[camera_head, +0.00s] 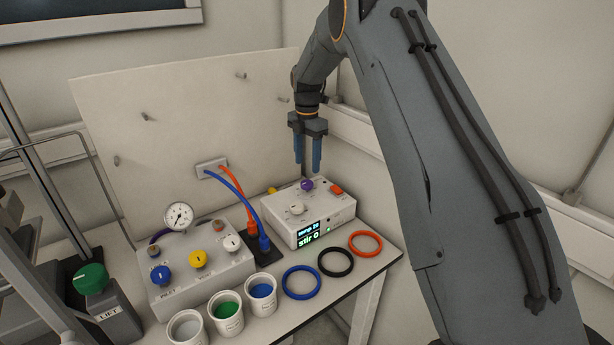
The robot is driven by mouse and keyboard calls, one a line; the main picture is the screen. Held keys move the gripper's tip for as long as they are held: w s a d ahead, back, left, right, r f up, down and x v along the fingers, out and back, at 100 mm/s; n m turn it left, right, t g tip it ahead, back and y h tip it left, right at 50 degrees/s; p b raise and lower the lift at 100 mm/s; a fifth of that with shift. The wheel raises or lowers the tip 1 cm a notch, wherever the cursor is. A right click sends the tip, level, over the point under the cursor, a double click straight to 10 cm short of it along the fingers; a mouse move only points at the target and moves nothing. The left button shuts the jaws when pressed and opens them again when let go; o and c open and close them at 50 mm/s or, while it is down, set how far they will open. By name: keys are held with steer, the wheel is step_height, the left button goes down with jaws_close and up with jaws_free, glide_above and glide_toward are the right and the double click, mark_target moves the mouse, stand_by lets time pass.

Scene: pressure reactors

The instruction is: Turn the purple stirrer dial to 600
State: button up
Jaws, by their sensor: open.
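The purple stirrer dial (307,185) sits on top of a white control box (325,215) on the bench. The box's dark display (309,233) reads "stir 0" in green, with a smaller line above it that is hard to read. My gripper (307,168) points down with its two blue fingers apart and empty. In the picture its fingertips are just above the purple dial. I cannot tell how large the gap between them and the dial is.
On the box are also a white knob (297,208), an orange-red switch (337,190) and a yellow knob (272,190). Left stands a grey valve block (205,265) with a gauge (178,216). Cups (229,316) and rings (335,262) lie in front. A panel (200,130) stands behind.

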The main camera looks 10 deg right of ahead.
mark_target(307, 183)
steer(key=shift+w+f+p, duration=0.15)
steer(key=shift+f+p, duration=1.45)
steer(key=shift+f, duration=2.25)
steer(key=c, duration=1.1)
